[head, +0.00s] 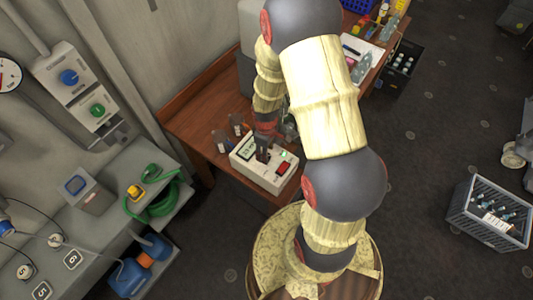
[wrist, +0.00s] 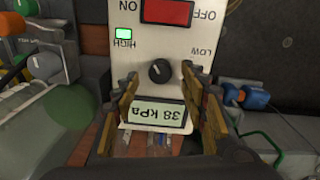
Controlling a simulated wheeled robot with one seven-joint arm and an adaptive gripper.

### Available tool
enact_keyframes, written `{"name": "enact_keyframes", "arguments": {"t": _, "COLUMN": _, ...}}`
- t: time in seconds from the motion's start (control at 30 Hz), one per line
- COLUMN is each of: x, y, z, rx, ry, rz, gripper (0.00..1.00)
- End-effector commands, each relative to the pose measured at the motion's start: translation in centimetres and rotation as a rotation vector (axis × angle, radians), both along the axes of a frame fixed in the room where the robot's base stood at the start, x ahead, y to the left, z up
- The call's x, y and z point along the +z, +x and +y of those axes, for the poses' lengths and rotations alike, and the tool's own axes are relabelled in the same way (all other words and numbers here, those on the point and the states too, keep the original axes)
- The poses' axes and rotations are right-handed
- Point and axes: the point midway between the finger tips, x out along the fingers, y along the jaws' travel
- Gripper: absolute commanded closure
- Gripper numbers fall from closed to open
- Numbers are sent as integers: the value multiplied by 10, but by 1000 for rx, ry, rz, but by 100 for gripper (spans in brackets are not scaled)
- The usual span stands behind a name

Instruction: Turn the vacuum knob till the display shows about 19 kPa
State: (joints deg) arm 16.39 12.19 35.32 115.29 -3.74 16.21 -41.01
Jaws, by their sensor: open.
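The vacuum control box (head: 262,176) is pale with a red switch and stands on the wooden bench. In the wrist view the box (wrist: 215,20) appears upside down. Its small black knob (wrist: 160,71) sits between the red ON/OFF switch (wrist: 167,12) and the display (wrist: 157,114), which reads 38 kPa. A green light (wrist: 123,34) is lit beside HIGH. My gripper (wrist: 159,80) is open, its two fingers on either side of the knob and display, with gaps between the fingers and the knob. In the head view my gripper (head: 264,148) is over the box, hiding the knob.
Bottles and small containers (head: 222,140) stand beside the box on the wooden bench (head: 190,120). A grey bench with a green hose (head: 165,203) is to the left. A crate of bottles (head: 490,217) is on the floor at right.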

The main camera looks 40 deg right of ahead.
Motion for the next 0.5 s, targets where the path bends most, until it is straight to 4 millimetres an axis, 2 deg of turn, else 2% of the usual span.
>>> {"name": "enact_keyframes", "arguments": {"t": 0.03, "x": -7, "y": -1, "z": 0, "rx": 0, "ry": 1, "rz": 3, "gripper": 57}}
{"name": "enact_keyframes", "arguments": {"t": 0.2, "x": -19, "y": 0, "z": 0, "rx": -1, "ry": 1, "rz": 0, "gripper": 57}}
{"name": "enact_keyframes", "arguments": {"t": 0.5, "x": -21, "y": 0, "z": 0, "rx": -1, "ry": 0, "rz": 0, "gripper": 57}}
